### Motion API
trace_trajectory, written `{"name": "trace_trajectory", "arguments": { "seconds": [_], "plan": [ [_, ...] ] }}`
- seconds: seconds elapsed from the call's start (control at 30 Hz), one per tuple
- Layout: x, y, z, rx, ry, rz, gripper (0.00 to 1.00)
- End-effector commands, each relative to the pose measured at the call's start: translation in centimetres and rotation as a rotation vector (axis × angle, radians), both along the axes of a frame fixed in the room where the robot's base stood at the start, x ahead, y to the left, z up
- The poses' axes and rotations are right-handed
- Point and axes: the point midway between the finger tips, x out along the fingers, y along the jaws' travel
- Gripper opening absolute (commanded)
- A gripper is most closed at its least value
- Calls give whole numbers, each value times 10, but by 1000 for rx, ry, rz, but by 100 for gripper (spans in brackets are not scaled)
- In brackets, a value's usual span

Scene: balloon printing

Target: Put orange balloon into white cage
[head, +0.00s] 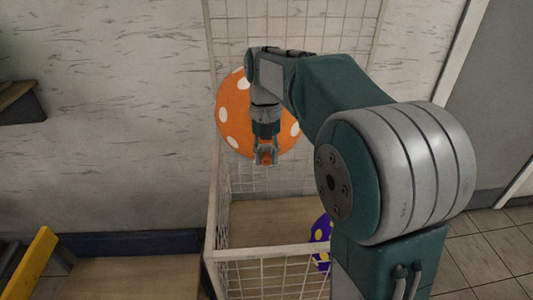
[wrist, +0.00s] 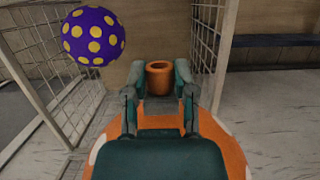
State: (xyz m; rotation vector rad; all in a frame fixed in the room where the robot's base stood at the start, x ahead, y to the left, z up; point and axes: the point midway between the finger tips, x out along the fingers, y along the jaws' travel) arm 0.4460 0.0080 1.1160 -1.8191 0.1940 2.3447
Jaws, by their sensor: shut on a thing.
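The orange balloon (head: 232,112) with white spots is held by my gripper (head: 265,158). In the wrist view the fingers (wrist: 159,95) are closed around its orange neck (wrist: 159,70), and its round body (wrist: 228,150) shows behind them. The white wire cage (head: 270,251) has a low front rim and a tall mesh back. In the head view the balloon appears above the low front rim, before the tall mesh. The wrist view shows cage mesh (wrist: 205,35) on both sides of the fingers. My arm hides part of the balloon and the cage's right side.
A purple balloon with yellow spots (head: 320,238) is low in the cage, partly hidden by my arm. It also shows at upper left in the wrist view (wrist: 93,36). A yellow bar (head: 32,265) stands at lower left. A grey door (head: 490,100) is at right.

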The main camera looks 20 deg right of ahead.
Motion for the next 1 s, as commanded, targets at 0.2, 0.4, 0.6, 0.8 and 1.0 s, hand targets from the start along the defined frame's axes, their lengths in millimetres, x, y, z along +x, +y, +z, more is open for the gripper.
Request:
{"name": "trace_trajectory", "arguments": {
  "seconds": [0.2, 0.4, 0.6, 0.8, 1.0],
  "plan": [
    [-13, 3, 13, 8, 49, 19, 15],
    [-13, 3, -5, 9, 51, 19, 15],
    [-13, 3, -29, 8, 52, 19, 15],
    [-13, 3, -53, 7, 51, 18, 15],
    [-13, 3, -77, 8, 49, 18, 15]
  ]
}}
